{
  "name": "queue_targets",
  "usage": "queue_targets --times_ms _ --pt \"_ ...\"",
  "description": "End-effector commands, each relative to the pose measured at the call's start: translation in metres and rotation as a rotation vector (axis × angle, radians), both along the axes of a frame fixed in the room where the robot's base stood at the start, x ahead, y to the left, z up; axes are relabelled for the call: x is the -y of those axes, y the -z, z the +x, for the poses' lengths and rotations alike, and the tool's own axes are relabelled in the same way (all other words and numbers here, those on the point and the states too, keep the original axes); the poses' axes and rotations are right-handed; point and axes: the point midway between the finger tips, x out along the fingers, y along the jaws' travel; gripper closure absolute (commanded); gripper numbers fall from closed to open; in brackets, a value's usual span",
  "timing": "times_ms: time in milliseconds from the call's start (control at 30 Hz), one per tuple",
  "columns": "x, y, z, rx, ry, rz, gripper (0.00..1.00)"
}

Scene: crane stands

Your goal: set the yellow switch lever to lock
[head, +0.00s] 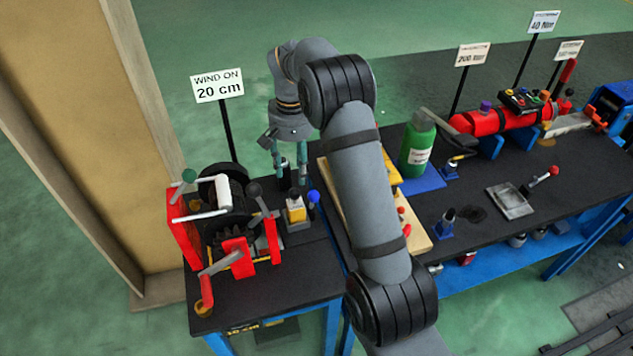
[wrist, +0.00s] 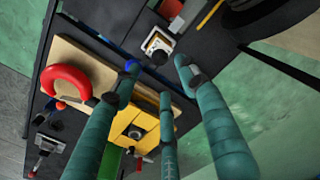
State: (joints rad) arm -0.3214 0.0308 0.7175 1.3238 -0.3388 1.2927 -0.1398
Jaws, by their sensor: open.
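A small yellow-and-white switch box (head: 296,213) stands on the dark bench right of the winch. A black knob rises at its top, and a blue ball knob (head: 313,197) is at its right. I cannot tell which knob is the switch lever's, nor its setting. In the wrist view the box (wrist: 158,42) is near the top centre, just beyond the fingertips, and the blue ball (wrist: 132,67) is partly behind a finger. My gripper (head: 291,178) points down with teal fingers spread, above and behind the box. It is open and empty; I see no contact with the switch.
A wooden board with yellow parts (head: 415,232) and a green bottle (head: 418,145) are to the right.

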Motion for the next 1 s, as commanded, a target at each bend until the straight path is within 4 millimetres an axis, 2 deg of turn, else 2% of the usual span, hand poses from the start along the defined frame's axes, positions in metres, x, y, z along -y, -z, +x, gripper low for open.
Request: queue_targets --times_ms 300,500,700,933,1000 --pt "0.001 0.057 -0.001 -0.005 0.003 -0.001 0.57" --pt "0.000 0.084 -0.001 -0.002 0.003 0.000 0.57" --pt "0.000 0.095 0.000 0.001 0.003 0.000 0.57" --pt "0.000 0.096 0.000 0.001 0.003 0.000 0.57" --pt "0.000 0.096 0.000 0.001 0.003 0.000 0.61"
